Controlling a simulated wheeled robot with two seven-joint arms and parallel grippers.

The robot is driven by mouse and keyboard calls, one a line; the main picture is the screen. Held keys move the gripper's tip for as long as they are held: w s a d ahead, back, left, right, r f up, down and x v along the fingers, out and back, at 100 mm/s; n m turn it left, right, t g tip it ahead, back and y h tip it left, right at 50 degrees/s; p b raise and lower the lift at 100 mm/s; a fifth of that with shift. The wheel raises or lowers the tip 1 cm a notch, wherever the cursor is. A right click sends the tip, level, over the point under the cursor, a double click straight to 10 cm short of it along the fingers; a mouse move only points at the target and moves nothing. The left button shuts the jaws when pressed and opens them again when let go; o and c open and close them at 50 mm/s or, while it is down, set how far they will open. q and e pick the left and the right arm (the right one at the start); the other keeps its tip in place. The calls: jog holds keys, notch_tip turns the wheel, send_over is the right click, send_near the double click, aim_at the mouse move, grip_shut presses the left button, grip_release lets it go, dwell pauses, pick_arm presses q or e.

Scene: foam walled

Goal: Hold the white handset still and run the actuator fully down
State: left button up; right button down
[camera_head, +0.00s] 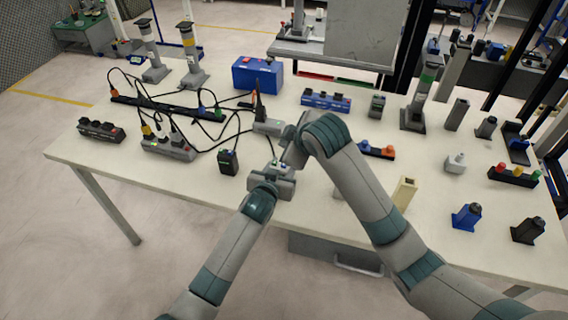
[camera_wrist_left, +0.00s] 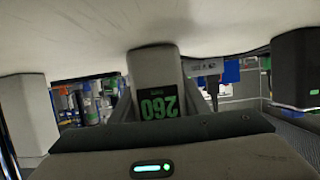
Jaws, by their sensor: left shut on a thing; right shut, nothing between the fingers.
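My left gripper (camera_head: 272,181) is shut on the white handset (camera_head: 283,168) near the table's front edge. In the left wrist view the handset (camera_wrist_left: 154,78) is a pale block with a dark display in green digits, which read 260 upside down. My right gripper (camera_head: 291,152) is shut and empty, just above and behind the handset. Its wrist hides part of that area, and I cannot tell whether its tips touch the handset.
Black cables and power strips (camera_head: 168,148) cover the table's left side. A black box (camera_head: 228,161) stands left of my left gripper. A blue case (camera_head: 257,75) is at the back. A beige block (camera_head: 404,193) stands right of my right forearm, with several small devices beyond.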

pick_arm(q)
jog(key=o, duration=1.2)
jog(key=shift+s, duration=0.1)
jog(key=v, duration=1.2)
